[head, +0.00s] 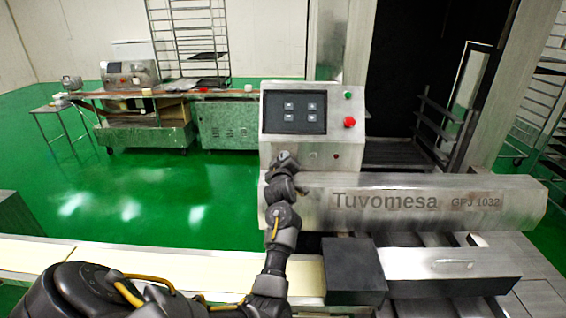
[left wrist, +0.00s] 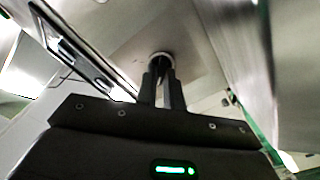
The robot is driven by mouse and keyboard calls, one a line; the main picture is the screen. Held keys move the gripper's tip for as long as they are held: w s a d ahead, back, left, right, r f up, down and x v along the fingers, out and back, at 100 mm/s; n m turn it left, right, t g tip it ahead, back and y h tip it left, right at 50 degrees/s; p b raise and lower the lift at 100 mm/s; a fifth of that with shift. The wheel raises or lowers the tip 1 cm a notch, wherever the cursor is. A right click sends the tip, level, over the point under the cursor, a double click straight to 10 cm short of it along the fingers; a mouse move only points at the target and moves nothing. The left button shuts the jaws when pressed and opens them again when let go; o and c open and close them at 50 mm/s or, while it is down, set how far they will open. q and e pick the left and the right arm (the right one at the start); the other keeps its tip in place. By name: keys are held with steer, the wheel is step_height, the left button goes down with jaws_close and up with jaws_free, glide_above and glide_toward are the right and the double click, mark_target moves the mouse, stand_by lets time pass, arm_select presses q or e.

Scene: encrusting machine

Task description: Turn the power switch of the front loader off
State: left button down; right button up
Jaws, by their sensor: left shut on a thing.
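The front loader (head: 270,205) is the steel machine marked Tuvomesa GPJ 1032, with an upright control box (head: 345,95) at its left. My left gripper (head: 286,160) is at the lower left of the box's front and hides what lies behind it in the head view. In the left wrist view my left gripper's two dark fingers (left wrist: 162,74) are close together on the power switch (left wrist: 160,55), a round knob with a pale ring on the steel face. The fingers cover most of it, so its turn position cannot be read. My right gripper is not in view.
The control box has a dark screen (head: 295,111), a green button (head: 348,95) and a red button (head: 349,122). A black block (head: 353,265) stands at the machine's front. A pale conveyor belt (head: 150,262) runs leftward. Green floor lies open behind it.

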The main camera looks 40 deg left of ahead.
arm_select(q)
steer(key=shift+a+n, duration=0.1)
steer(key=shift+n, duration=0.3)
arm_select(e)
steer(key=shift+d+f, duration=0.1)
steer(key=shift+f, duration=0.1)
arm_select(q)
steer(key=c, duration=1.5)
jaws_free()
steer(key=shift+s, duration=0.1)
